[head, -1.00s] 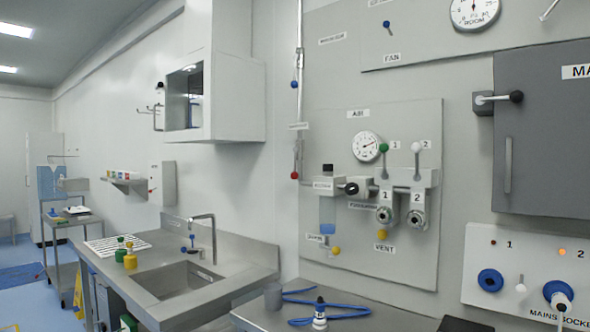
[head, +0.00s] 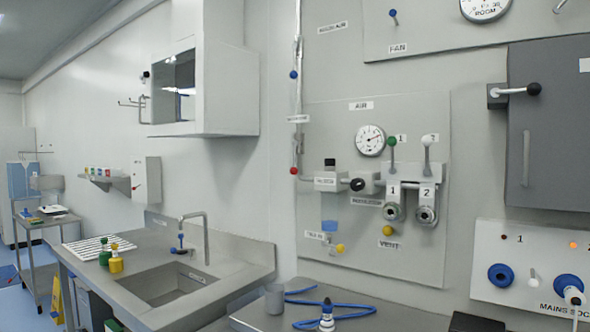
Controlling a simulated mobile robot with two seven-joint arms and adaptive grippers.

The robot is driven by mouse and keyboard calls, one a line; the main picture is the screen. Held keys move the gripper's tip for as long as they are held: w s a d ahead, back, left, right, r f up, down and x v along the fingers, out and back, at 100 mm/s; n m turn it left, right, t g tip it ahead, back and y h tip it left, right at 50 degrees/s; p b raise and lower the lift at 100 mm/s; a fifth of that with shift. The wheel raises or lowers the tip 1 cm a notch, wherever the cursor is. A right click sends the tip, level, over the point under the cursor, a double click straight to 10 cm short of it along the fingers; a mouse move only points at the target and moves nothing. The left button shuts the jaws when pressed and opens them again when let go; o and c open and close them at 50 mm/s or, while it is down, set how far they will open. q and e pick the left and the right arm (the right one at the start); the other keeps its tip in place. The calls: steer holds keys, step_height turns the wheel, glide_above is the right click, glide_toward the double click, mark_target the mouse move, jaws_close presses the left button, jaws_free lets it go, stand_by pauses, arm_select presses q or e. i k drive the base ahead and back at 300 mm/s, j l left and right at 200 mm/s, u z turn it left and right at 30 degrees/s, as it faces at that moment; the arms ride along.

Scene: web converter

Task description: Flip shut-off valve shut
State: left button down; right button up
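No part labelled as the shut-off valve can be read for certain. The AIR panel (head: 420,262) on the wall carries a round gauge (head: 370,140), an upright green-tipped lever (head: 392,142) at 1 and an upright white-tipped lever (head: 427,142) at 2. Two numbered outlets hang below the levers. A black knob (head: 357,184) sits on the horizontal line to their left. Yellow knobs (head: 389,230) are lower down. A thin vertical pipe left of the panel carries a blue knob (head: 294,74) and a red knob (head: 294,170). Neither of my grippers is in view.
A steel bench (head: 240,322) below the panel holds a grey cup (head: 274,299), a blue hose (head: 345,313) and a small bottle (head: 327,318). A sink (head: 165,283) is to the left. A grey cabinet (head: 560,140) with a black-tipped handle and a mains socket panel (head: 540,260) are right.

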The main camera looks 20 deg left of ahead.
mark_target(294, 171)
steer(key=j+z, duration=0.2)
steer(key=j, duration=0.9)
steer(key=j+z, duration=0.25)
steer(key=j, duration=0.8)
steer(key=k, duration=0.05)
